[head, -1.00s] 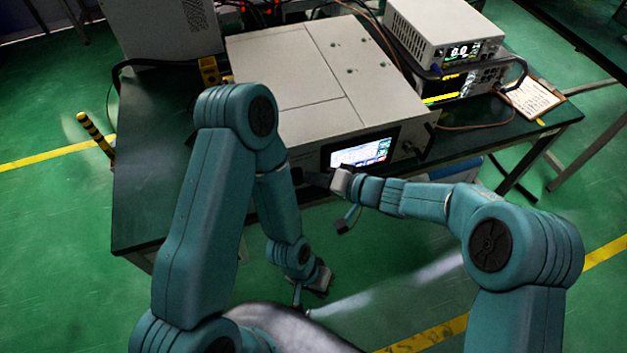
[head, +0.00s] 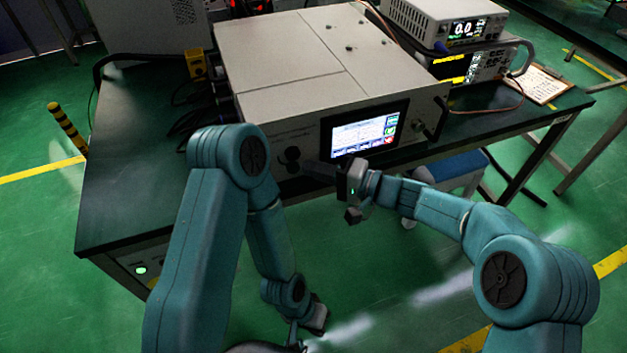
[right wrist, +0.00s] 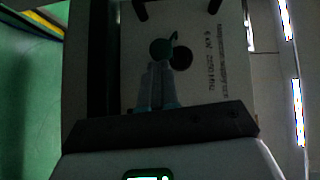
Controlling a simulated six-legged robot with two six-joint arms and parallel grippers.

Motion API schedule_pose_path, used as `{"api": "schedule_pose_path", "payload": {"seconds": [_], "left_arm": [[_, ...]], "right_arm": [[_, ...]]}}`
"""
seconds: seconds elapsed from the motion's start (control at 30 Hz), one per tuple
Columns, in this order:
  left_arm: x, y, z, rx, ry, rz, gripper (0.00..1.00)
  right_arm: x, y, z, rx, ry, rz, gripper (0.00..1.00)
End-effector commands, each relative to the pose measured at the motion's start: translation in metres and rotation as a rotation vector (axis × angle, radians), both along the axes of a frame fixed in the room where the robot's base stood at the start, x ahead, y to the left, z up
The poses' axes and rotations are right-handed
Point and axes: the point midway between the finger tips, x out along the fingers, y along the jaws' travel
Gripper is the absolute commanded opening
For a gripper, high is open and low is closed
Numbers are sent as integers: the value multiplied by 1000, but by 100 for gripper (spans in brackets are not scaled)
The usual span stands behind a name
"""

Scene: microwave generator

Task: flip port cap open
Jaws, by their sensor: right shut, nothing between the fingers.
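The microwave generator (head: 300,110) stands on the table with its lit screen facing me. Two dark round shapes, the port and its cap (head: 291,154), sit on the front panel left of the screen. They show in the right wrist view as the port cap area (right wrist: 181,58), just beyond the fingertips; I cannot tell which is the cap or how far it is open. My right gripper (head: 308,168) is shut and empty, pointing left at the panel close to these shapes; contact is unclear. In the right wrist view its fingers (right wrist: 157,82) are together. My left gripper (head: 316,320) hangs low, its jaws unclear.
The dark table (head: 130,180) has bare room left of the generator. Stacked instruments (head: 465,50) and a clipboard (head: 538,84) are at the right. Cables lie at the generator's left side. A yellow-black post (head: 66,128) stands beyond the table's left edge.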

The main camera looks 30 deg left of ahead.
Motion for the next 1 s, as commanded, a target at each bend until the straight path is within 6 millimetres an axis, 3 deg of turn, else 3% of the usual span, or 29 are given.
{"api": "schedule_pose_path", "payload": {"seconds": [0.03,0.1,0.5,0.7,0.77,1.0], "left_arm": [[0,0,-27,0,0,0,0],[0,0,-44,0,-1,0,0],[0,0,-122,0,0,0,0],[0,0,-144,0,-1,0,0],[0,0,-137,0,0,0,0],[0,0,-140,0,-1,0,0]], "right_arm": [[0,1,-17,31,31,1,0],[-1,2,-21,74,81,2,0],[-12,11,-38,315,368,2,0],[-19,16,-42,417,488,1,0],[-18,16,-34,419,487,-1,0],[-16,13,-37,416,485,-2,0]]}}
